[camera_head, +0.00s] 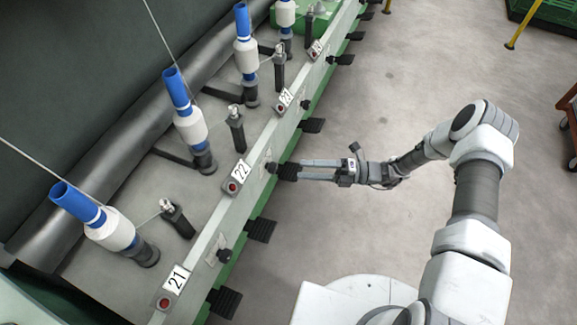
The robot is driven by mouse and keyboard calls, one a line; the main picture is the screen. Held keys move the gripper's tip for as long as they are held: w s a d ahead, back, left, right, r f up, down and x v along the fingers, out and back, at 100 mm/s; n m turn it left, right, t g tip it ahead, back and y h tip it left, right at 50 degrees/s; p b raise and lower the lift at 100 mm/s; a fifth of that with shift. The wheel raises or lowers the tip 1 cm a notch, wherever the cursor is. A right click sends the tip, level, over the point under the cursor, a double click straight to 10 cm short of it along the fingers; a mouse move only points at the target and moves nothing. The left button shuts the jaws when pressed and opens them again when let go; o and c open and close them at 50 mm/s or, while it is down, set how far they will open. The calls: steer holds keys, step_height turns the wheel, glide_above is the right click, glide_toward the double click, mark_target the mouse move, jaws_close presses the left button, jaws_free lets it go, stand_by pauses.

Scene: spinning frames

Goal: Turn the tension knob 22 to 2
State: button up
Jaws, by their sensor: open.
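The tension knob 22 (271,167) is a small dark knob on the pale front rail, just right of the label 22 (241,171). Its dial marks are too small to read. My gripper (302,170) reaches in from the right with its two long fingers pointing left at the knob. The fingers are apart with nothing seen between them. The tips end just right of the knob, over a black pedal, and I see a small gap. Contact cannot be made out.
The spinning frame rail (205,243) runs diagonally, with black pedals (261,229) sticking out below. Another knob (224,256) sits near label 21 (176,278). Blue-and-white bobbins (188,118) stand behind the rail.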

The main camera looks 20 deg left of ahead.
steer(key=v, duration=0.9)
steer(key=shift+d, duration=0.35)
steer(key=shift+w, duration=0.1)
steer(key=s+d+r+n+t+h, duration=0.1)
steer(key=s+d+r+n+h, duration=0.15)
steer(key=r+n+h, duration=0.65)
steer(key=s+d+r+n+h, duration=0.1)
steer(key=d+r+n+h, duration=0.15)
steer(key=r+n, duration=0.85)
steer(key=s+d+r+n+t+h, duration=0.3)
steer(key=s+d+r+n+t, duration=0.25)
steer(key=s+r, duration=0.3)
steer(key=s+d+r+n+t+h, duration=0.3)
steer(key=s+d+r+n+t, duration=0.15)
steer(key=s+r+n, duration=0.35)
step_height(320, 180, up, 21)
steer(key=w+m+p, duration=0.1)
steer(key=p, duration=1.9)
steer(key=shift+w+a+r+p, duration=0.25)
steer(key=shift+p, duration=0.05)
